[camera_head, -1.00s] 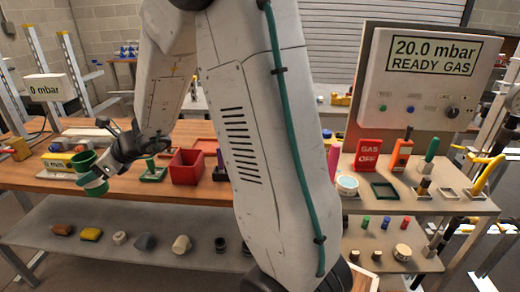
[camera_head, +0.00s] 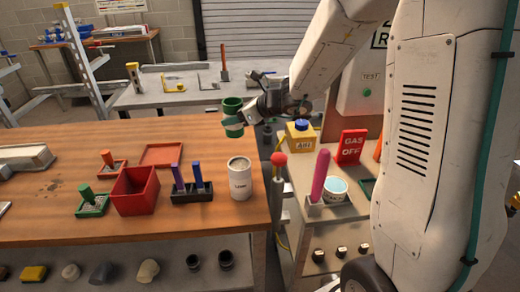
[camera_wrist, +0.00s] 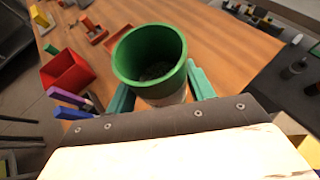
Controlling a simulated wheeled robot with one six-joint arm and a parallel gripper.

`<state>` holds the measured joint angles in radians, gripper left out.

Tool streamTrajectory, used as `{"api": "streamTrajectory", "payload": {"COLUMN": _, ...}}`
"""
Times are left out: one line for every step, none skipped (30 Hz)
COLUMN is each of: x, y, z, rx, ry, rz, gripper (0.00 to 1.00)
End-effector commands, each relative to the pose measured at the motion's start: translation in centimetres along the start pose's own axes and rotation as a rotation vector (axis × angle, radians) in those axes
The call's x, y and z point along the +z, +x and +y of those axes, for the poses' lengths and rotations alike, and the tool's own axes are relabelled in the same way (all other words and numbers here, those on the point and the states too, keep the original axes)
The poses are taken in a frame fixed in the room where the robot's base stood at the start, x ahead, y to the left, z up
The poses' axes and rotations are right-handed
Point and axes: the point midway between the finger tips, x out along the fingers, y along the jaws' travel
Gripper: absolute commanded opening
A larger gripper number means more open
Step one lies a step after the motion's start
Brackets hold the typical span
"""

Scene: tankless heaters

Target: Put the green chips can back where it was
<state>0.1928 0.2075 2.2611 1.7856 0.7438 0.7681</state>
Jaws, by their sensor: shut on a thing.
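The green chips can (camera_head: 232,117) is held upright in my gripper (camera_head: 243,118), above the far right part of the wooden table. In the wrist view the green can (camera_wrist: 150,58) shows its open top and dark inside, with the teal fingers of my gripper (camera_wrist: 160,88) on either side of it. The gripper is shut on the can. The can's lower part is partly hidden by the gripper in the wrist view.
On the wooden table (camera_head: 80,150) stand a red box (camera_head: 136,191), a block with purple and blue sticks (camera_head: 192,192) and a white can (camera_head: 239,178). A side bench to the right holds a yellow container (camera_head: 300,138) and a red gas sign (camera_head: 350,147). The table's middle back is clear.

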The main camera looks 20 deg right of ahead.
Motion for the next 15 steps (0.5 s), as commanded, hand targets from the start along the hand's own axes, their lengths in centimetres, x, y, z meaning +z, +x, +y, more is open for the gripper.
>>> {"api": "streamTrajectory", "payload": {"x": -0.8, "y": 0.5, "z": 0.1, "rx": 0.004, "ry": 0.005, "rz": 0.003, "gripper": 0.2}}
{"api": "streamTrajectory", "payload": {"x": -1.4, "y": 0.8, "z": 0.1, "rx": 0.003, "ry": 0.005, "rz": 0.004, "gripper": 0.2}}
{"api": "streamTrajectory", "payload": {"x": -2.0, "y": 1.2, "z": 0.1, "rx": 0.004, "ry": 0.005, "rz": 0.004, "gripper": 0.2}}
{"api": "streamTrajectory", "payload": {"x": -2.6, "y": 1.5, "z": 0.1, "rx": 0.004, "ry": 0.006, "rz": 0.004, "gripper": 0.2}}
{"api": "streamTrajectory", "payload": {"x": -3.0, "y": 1.7, "z": 0.1, "rx": 0.004, "ry": 0.006, "rz": 0.003, "gripper": 0.2}}
{"api": "streamTrajectory", "payload": {"x": -3.5, "y": 2.0, "z": 0.1, "rx": 0.004, "ry": 0.005, "rz": 0.003, "gripper": 0.2}}
{"api": "streamTrajectory", "payload": {"x": -3.9, "y": 2.2, "z": 0.1, "rx": 0.004, "ry": 0.005, "rz": 0.003, "gripper": 0.2}}
{"api": "streamTrajectory", "payload": {"x": -4.1, "y": 2.3, "z": 0.1, "rx": 0.002, "ry": 0.004, "rz": 0.002, "gripper": 0.2}}
{"api": "streamTrajectory", "payload": {"x": -4.4, "y": 2.5, "z": 0.1, "rx": 0.002, "ry": 0.004, "rz": 0.002, "gripper": 0.2}}
{"api": "streamTrajectory", "payload": {"x": -4.6, "y": 2.6, "z": 0.1, "rx": 0.002, "ry": 0.003, "rz": 0.002, "gripper": 0.2}}
{"api": "streamTrajectory", "payload": {"x": -4.9, "y": 2.7, "z": 0.1, "rx": 0.002, "ry": 0.003, "rz": 0.002, "gripper": 0.2}}
{"api": "streamTrajectory", "payload": {"x": -5.2, "y": 2.9, "z": 0.1, "rx": 0.002, "ry": 0.004, "rz": 0.002, "gripper": 0.2}}
{"api": "streamTrajectory", "payload": {"x": -5.6, "y": 3.1, "z": 0.1, "rx": 0.002, "ry": 0.005, "rz": 0.002, "gripper": 0.2}}
{"api": "streamTrajectory", "payload": {"x": -6.1, "y": 3.4, "z": 0.1, "rx": 0.003, "ry": 0.005, "rz": 0.003, "gripper": 0.2}}
{"api": "streamTrajectory", "payload": {"x": -6.6, "y": 3.7, "z": 0.1, "rx": 0.002, "ry": 0.005, "rz": 0.003, "gripper": 0.2}}
